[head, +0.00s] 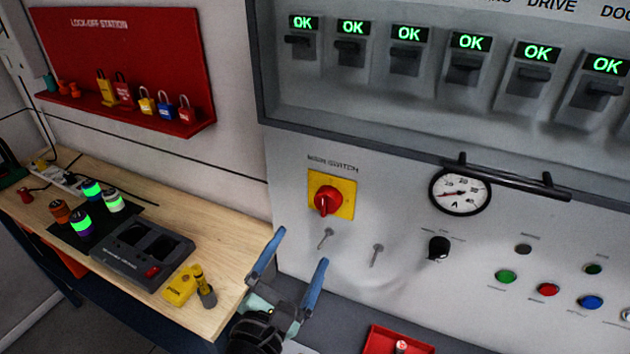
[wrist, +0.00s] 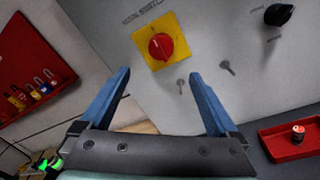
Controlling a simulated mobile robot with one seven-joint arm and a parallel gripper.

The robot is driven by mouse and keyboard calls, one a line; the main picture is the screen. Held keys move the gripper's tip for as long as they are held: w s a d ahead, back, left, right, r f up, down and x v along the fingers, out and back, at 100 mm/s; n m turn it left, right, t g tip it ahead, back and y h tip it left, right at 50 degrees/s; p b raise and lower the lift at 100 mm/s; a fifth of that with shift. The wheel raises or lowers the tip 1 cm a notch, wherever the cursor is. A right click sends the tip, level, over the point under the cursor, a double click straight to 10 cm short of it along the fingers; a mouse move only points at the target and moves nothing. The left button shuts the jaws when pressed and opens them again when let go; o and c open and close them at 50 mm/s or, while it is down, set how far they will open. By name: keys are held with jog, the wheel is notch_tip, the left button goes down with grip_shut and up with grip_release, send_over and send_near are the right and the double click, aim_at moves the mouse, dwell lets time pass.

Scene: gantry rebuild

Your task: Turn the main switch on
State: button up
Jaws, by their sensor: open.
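The main switch (head: 328,198) is a red rotary knob on a yellow square plate (head: 346,180), on the grey panel under the label "MAIN SWITCH". It also shows in the wrist view (wrist: 160,46), above and between my fingertips. My gripper (head: 297,250) is open and empty, with two blue fingers; in the wrist view (wrist: 160,75) they point toward the panel. In the head view the fingers are below and left of the switch, apart from it. Two keys (head: 325,238) (head: 377,255) stick out of the panel below the switch.
A wooden bench (head: 215,300) at left holds a black charger (head: 140,255), a yellow tester (head: 183,285) and several banded cylinders. A red lock-off board (head: 130,55) hangs above. Right of the switch are a gauge (head: 460,192), a black knob (head: 438,247) and a handle bar (head: 510,178). A red tray (head: 385,340) sits below.

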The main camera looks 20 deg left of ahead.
aim_at(324, 209)
jog(key=w+p, duration=0.1)
jog(key=w, duration=1.1)
jog(key=shift+w+a+r+p, duration=0.1)
jog(key=shift+w+p, duration=0.1)
jog(key=shift+p, duration=0.15)
jog(key=shift+c, duration=0.3)
jog(key=c, duration=1.3)
